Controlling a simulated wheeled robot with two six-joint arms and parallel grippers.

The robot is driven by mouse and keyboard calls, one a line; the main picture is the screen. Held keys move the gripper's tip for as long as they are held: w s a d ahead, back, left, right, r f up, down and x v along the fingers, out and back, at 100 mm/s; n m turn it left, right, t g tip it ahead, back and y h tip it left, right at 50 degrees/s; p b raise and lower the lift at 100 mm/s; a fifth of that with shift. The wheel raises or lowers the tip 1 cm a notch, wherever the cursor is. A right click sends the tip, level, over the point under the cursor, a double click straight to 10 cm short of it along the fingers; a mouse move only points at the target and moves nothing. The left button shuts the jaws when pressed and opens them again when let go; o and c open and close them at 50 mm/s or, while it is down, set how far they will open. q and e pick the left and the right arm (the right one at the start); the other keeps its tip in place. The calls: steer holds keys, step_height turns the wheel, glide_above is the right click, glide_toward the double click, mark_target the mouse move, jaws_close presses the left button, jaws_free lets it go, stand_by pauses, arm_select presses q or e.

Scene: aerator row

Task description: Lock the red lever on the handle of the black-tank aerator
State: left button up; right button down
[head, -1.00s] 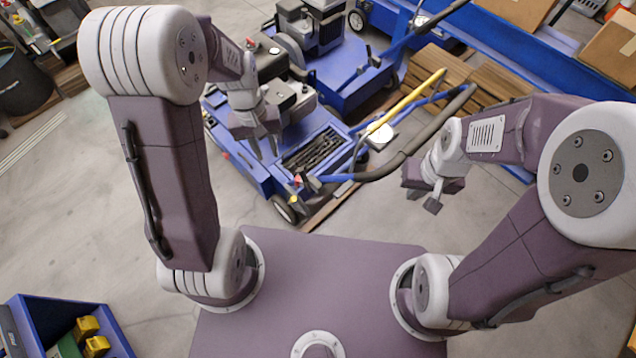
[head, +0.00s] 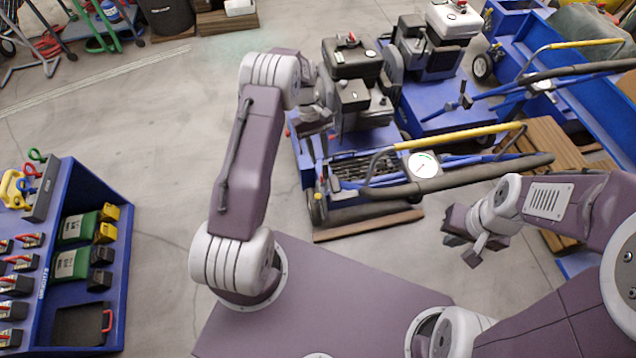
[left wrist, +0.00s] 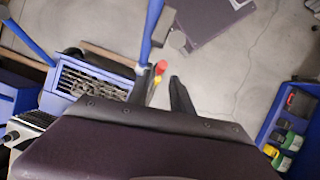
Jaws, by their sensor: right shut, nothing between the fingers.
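The black-tank aerator stands in the middle of the head view; its black tank (head: 352,60) sits above a blue deck. Its handle has a long dark grip (head: 462,180), a yellow bar and a round gauge (head: 422,165). My left gripper (head: 326,148) is at the deck's left side, low by the handle's base, its fingers partly lost against the machine. In the left wrist view my left gripper (left wrist: 160,84) has its two dark fingers apart. The red lever (left wrist: 159,68), with yellow beside it, shows between them; contact is unclear. My right gripper (head: 463,249) is shut and empty, off the machine.
A white-tank aerator (head: 455,20) stands close behind at the right. A blue rack (head: 75,190) with batteries and tools stands at the left. Wooden pallets (head: 550,140) lie at the right. Open concrete floor lies left of the machine.

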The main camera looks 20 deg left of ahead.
mark_target(322, 180)
arm_select(q)
steer(key=x, duration=0.6)
steer(key=b+x, duration=0.1)
steer(key=x, duration=0.2)
steer(key=shift+s+a+f, duration=0.15)
steer(key=shift+a+f, duration=0.05)
steer(key=shift+f, duration=0.15)
jaws_close()
steer(key=shift+r, duration=0.1)
stand_by(0.9)
